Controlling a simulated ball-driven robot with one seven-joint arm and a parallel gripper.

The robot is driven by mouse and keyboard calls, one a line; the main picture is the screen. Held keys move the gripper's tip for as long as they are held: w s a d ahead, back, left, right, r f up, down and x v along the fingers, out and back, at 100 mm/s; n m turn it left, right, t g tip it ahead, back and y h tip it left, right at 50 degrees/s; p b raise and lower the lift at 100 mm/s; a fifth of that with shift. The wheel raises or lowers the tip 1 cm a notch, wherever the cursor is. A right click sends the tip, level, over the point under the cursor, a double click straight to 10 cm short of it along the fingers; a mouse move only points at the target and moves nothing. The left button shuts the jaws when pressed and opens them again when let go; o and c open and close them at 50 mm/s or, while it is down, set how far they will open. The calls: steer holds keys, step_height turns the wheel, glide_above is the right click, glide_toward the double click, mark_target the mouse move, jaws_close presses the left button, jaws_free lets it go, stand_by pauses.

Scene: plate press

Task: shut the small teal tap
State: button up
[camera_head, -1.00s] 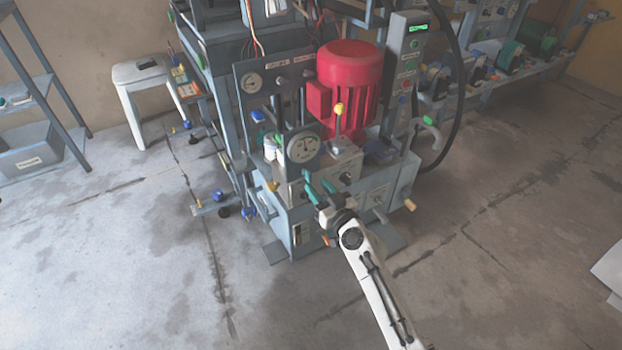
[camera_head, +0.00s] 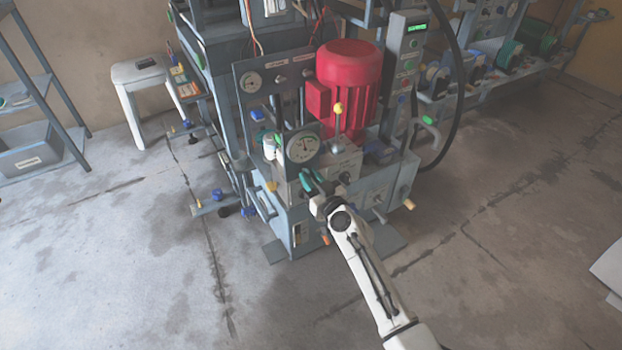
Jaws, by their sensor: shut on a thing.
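The small teal tap (camera_head: 305,181) is on the front of the press's grey power unit, below the round white gauge. My gripper (camera_head: 313,184) is at the tap and shut on it. The dark fingers cover part of the tap, so its exact angle and the join behind it are hard to see.
The large gauge (camera_head: 303,146) stands just above my gripper. A yellow-knobbed lever (camera_head: 338,110) and the red motor (camera_head: 349,80) rise behind it. A tan-ended handle (camera_head: 408,203) sticks out at right. The floor in front is clear.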

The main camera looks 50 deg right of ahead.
jaws_close()
steer(key=shift+m, duration=0.3)
steer(key=m, duration=0.2)
steer(key=shift+m, duration=0.4)
steer(key=shift+s+d+f+m, duration=0.1)
steer(key=shift+m, duration=3.5)
steer(key=shift+d+f+m, duration=0.1)
steer(key=shift+m, duration=3.5)
